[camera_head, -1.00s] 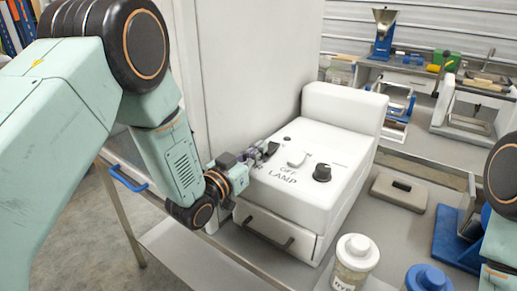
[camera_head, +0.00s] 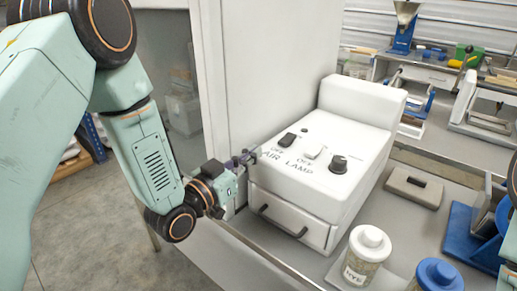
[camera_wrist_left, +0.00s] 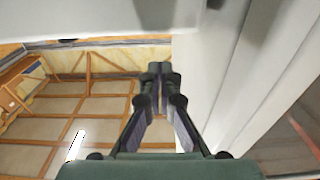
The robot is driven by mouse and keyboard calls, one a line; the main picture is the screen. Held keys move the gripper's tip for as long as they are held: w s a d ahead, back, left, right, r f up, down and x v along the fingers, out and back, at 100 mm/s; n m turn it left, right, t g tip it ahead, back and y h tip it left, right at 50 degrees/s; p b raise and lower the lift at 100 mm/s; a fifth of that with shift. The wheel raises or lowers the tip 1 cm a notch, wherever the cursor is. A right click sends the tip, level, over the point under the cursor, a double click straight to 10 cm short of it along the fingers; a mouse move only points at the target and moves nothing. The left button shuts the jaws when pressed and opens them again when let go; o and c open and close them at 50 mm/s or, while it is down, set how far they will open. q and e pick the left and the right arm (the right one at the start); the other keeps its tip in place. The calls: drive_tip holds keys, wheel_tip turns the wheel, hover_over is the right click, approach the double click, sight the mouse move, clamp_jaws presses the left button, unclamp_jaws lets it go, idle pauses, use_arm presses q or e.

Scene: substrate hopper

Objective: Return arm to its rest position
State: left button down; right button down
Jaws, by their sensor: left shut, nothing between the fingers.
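My left gripper (camera_head: 247,158) is at the left edge of the white control box (camera_head: 345,125), beside its AIR and LAMP lettering. In the left wrist view the gripper (camera_wrist_left: 160,68) has its fingertips together with nothing between them. Whether the fingers touch the box I cannot tell. My right gripper is not in view.
A tall white panel (camera_head: 265,70) stands behind the gripper. A drawer (camera_head: 287,214) is under the box. A white-lidded jar (camera_head: 366,250), a blue-lidded jar (camera_head: 437,276) and a grey block (camera_head: 412,188) stand to the right. Open floor (camera_head: 95,225) lies at the left.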

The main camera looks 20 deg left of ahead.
use_arm(q)
drive_tip(key=s+a+f+n+g+y+b, duration=0.15)
drive_tip(key=s+f+g+y, duration=0.35)
drive_tip(key=f, duration=0.6)
drive_tip(key=s+a+f+n+g+b, duration=0.15)
drive_tip(key=s+f+g, duration=0.35)
drive_tip(key=f, duration=0.6)
drive_tip(key=s+f+g+b, duration=0.2)
drive_tip(key=s+f, duration=0.4)
drive_tip(key=s, duration=0.3)
drive_tip(key=s+a+f+n+g+y+b, duration=0.1)
drive_tip(key=s+f+g+b, duration=0.2)
drive_tip(key=s+f, duration=0.3)
drive_tip(key=s+f+n+g+y+b, duration=0.1)
drive_tip(key=s+f, duration=0.5)
drive_tip(key=s, duration=0.6)
drive_tip(key=shift+a+f+g+b, duration=0.15)
drive_tip(key=shift+a+g+b, duration=0.25)
drive_tip(key=shift+g+b, duration=0.35)
